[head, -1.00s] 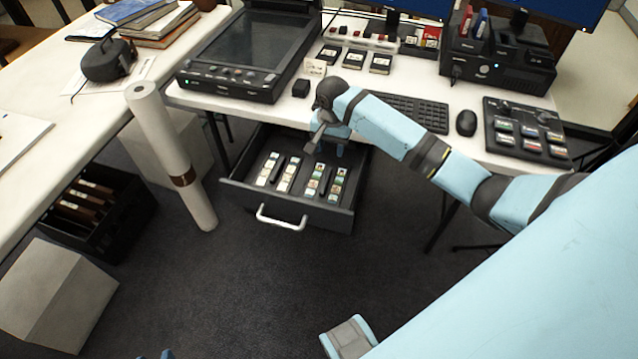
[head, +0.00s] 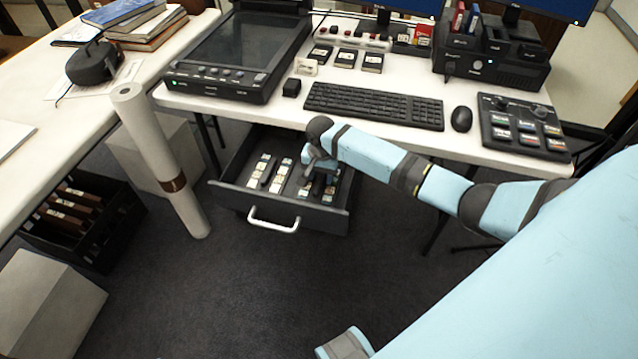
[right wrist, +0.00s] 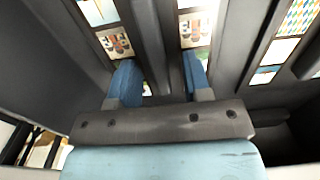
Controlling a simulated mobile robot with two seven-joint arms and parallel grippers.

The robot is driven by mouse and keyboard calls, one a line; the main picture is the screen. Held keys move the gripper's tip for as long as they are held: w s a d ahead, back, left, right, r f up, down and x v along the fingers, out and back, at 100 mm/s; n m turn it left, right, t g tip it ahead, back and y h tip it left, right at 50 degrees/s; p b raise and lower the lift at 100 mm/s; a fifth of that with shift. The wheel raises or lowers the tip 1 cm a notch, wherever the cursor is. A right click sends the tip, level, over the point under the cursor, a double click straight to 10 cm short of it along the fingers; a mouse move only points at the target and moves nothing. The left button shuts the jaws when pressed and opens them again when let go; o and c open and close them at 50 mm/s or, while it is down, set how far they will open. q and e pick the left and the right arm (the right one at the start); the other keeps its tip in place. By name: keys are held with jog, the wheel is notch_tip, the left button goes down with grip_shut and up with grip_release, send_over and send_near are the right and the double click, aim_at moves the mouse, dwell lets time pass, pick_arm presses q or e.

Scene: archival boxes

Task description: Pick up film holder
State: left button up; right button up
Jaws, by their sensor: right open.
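Two film holders lie in the open drawer (head: 225,196). Each is dark, with columns of small picture slides beside a raised dark bar. The left film holder (head: 270,172) is uncovered. The right film holder (head: 329,192) is partly hidden by my right gripper (head: 321,172), which is down at the drawer. In the right wrist view my right gripper (right wrist: 160,80) is open, with blue fingers on either side of the right film holder's raised bar (right wrist: 153,45). A gap shows beside each finger, and I see no grip on it. My left gripper does not show.
The desk (head: 410,146) with a keyboard (head: 372,105), mouse (head: 462,119) and scanner (head: 235,60) overhangs the drawer's back. A white paper roll (head: 160,160) stands left of the drawer. A crate (head: 85,215) and pale boxes are on the left floor. The floor in front is clear.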

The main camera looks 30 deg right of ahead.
grip_shut()
jog(key=shift+r, duration=0.1)
